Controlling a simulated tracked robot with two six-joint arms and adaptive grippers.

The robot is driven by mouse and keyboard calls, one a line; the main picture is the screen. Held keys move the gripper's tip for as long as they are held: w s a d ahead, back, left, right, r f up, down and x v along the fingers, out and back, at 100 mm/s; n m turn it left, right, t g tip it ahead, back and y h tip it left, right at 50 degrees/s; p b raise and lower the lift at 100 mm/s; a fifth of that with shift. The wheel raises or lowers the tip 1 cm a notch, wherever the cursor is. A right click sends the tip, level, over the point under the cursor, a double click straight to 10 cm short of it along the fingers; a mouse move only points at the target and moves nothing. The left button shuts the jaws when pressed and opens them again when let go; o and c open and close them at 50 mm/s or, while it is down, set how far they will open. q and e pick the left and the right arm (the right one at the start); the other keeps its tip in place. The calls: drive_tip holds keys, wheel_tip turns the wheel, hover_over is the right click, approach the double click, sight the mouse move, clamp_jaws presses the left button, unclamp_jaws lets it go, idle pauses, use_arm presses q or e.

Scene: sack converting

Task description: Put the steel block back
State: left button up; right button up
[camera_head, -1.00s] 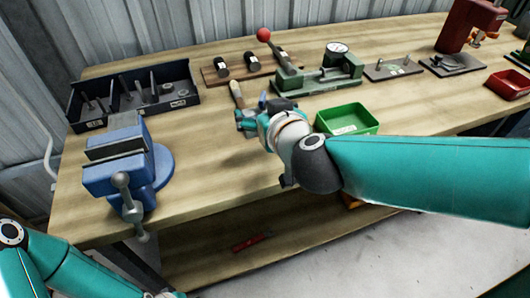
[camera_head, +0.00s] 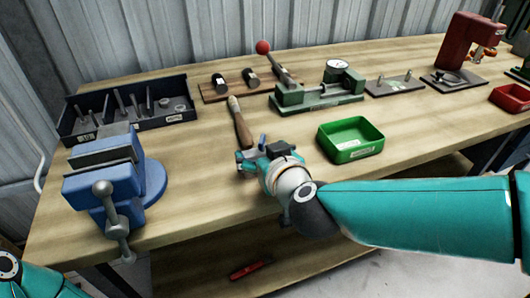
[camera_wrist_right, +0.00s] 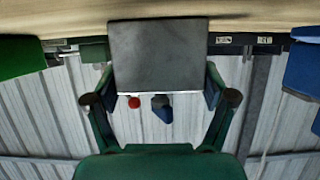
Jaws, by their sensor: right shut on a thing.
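My right gripper (camera_head: 259,155) is above the front middle of the workbench, between the blue vise and the green tray. In the right wrist view its two fingers (camera_wrist_right: 160,98) are shut on the steel block (camera_wrist_right: 158,55), a plain grey square-faced piece held between them. In the head view the block cannot be made out clearly behind the gripper. Only a piece of my left arm shows at the lower left corner; its gripper is out of view.
The blue vise (camera_head: 118,180) stands at the front left, with a dark divided bin (camera_head: 150,122) behind it. A wooden-handled tool (camera_head: 239,120) lies just behind my right gripper. The green tray (camera_head: 350,139) is to its right. A green toggle press (camera_head: 315,93) and a wooden rack (camera_head: 215,95) stand behind.

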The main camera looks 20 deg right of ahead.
drive_tip(key=o, duration=1.6)
drive_tip(key=shift+s+r, duration=0.2)
drive_tip(key=p+v, duration=0.1)
drive_tip(key=v, duration=0.1)
drive_tip(key=p+v, duration=0.2)
drive_tip(key=v, duration=0.1)
drive_tip(key=shift+s+r, duration=0.25)
drive_tip(key=shift+r, duration=0.15)
drive_tip(key=shift+f+v, duration=0.15)
drive_tip(key=shift+v, duration=1.3)
drive_tip(key=shift+f+v, duration=0.1)
drive_tip(key=shift+v, duration=1.35)
drive_tip(key=shift+s, duration=0.1)
